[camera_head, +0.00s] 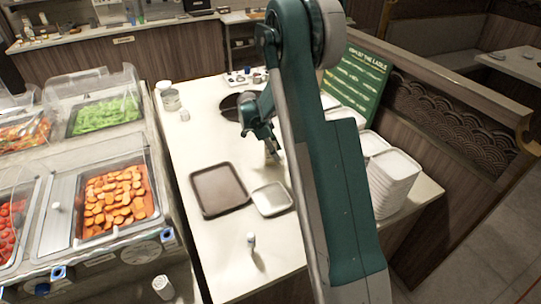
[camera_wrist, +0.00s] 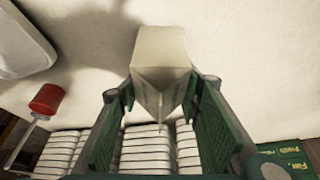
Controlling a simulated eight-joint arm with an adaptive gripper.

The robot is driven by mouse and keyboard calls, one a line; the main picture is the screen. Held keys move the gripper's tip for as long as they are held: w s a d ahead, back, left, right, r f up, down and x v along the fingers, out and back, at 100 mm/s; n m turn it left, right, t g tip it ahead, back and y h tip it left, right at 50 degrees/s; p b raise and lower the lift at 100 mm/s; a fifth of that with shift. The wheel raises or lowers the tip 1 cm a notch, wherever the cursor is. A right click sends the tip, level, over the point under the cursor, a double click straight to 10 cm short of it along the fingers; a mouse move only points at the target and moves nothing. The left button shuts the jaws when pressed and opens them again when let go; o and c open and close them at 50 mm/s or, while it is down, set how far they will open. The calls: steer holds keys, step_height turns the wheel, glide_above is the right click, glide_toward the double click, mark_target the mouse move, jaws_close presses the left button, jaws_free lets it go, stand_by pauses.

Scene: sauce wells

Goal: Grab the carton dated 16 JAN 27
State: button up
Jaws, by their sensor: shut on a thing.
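A pale, off-white carton (camera_wrist: 161,50) with a gabled top sits between the two green fingers of my gripper (camera_wrist: 161,95) in the wrist view. The fingers are shut on it from both sides. No date is readable on the faces I see, so I cannot tell which date it bears. In the head view, my gripper (camera_head: 270,142) is over the pale counter, behind the small white tray and left of my arm link. The carton is mostly hidden there.
A dark tray (camera_head: 219,190) and a white tray (camera_head: 271,199) lie on the counter (camera_head: 205,260). A small bottle (camera_head: 251,241) stands in front. Stacked white dishes (camera_head: 394,185) and a green menu board (camera_head: 360,80) are at right. A red-capped thing (camera_wrist: 46,99) shows in the wrist view.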

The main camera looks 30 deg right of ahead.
steer(key=shift+r, duration=0.1)
steer(key=shift+r+p, duration=0.4)
steer(key=shift+r, duration=4.5)
